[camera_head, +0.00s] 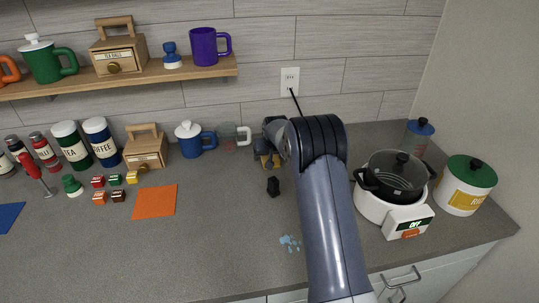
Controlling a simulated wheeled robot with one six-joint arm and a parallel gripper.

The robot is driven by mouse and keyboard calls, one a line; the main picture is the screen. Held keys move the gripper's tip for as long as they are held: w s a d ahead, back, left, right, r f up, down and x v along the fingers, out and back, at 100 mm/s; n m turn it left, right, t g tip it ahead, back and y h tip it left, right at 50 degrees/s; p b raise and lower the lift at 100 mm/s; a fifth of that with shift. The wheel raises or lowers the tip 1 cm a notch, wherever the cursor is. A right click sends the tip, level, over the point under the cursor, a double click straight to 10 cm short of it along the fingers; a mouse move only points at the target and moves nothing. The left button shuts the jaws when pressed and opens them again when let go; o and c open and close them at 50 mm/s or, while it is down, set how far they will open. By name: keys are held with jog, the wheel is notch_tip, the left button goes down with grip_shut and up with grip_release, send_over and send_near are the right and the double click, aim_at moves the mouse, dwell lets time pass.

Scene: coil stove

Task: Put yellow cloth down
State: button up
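My gripper (267,161) is above the back of the grey counter, left of my arm's black joint, and points down. A small yellow-brown patch shows at its fingertips; I cannot tell whether it is cloth or the fingers themselves. No spread yellow cloth is seen on the counter. An orange cloth (155,201) lies flat at left, and part of a blue cloth (8,216) lies at the far left edge. My arm hides part of the counter.
A small black object (273,187) stands below my gripper. A light blue spill (289,242) lies nearer the front. A black pot (396,176) sits on the white stove (398,217) at right. Canisters and mugs line the wall. The front-left counter (190,255) is clear.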

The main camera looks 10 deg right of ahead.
jog(key=shift+r, duration=0.1)
jog(key=b+v, duration=0.2)
jog(key=v, duration=1)
jog(key=p+x, duration=0.2)
jog(key=x, duration=0.9)
jog(key=shift+w, duration=0.15)
jog(key=shift+w+f, duration=0.15)
jog(key=shift+f, duration=0.45)
jog(key=shift+r, duration=0.2)
jog(key=shift+r, duration=0.1)
